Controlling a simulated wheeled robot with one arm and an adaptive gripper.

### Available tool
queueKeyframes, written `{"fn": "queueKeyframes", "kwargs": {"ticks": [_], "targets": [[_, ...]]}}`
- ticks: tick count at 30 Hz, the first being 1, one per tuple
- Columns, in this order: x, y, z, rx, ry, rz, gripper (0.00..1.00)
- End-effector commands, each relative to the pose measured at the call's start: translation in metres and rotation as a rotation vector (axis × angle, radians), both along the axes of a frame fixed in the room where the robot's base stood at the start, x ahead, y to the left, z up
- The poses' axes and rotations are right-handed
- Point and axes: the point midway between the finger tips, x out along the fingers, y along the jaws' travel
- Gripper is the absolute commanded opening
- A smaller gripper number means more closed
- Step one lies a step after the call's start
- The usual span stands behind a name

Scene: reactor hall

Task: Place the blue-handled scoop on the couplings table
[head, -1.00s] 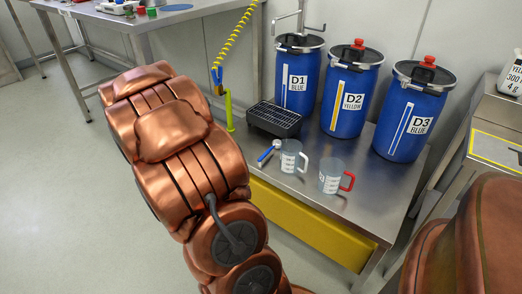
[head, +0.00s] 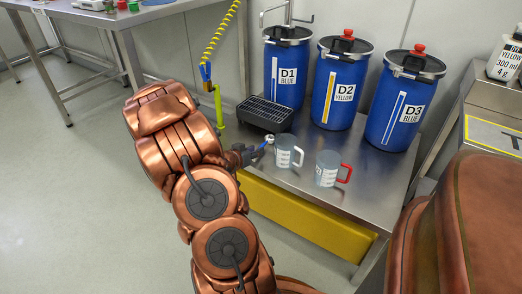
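The blue-handled scoop (head: 269,140) is at the left front edge of the steel bench, beside the clear measuring jug with a white handle. Only a little of its blue handle and its pale head show. My gripper (head: 248,153) is dark and small in view, at the handle end of the scoop. Whether its fingers are apart or closed on the handle cannot be made out. A metal table (head: 169,13) at the upper left carries small red and green parts; no label on it is readable.
The steel bench (head: 352,205) holds blue drums D1 (head: 285,75), D2 (head: 340,85) and D3 (head: 402,105), a black grated tray (head: 265,113), a white-handled jug (head: 285,152) and a red-handled jug (head: 327,170). Open floor (head: 70,200) lies left.

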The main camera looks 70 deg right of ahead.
Motion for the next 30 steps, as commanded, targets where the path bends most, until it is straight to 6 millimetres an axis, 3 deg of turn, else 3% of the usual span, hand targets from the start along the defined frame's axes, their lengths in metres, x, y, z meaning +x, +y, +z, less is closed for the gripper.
{"fn": "queueKeyframes", "kwargs": {"ticks": [12, 24, 30], "targets": [[-0.006, -0.039, -0.015, -0.002, -0.002, 0.0, 0.29], [-0.007, -0.047, -0.018, 0.001, -0.002, 0.001, 0.29], [-0.007, -0.047, -0.018, 0.001, -0.002, 0.001, 0.1]]}}
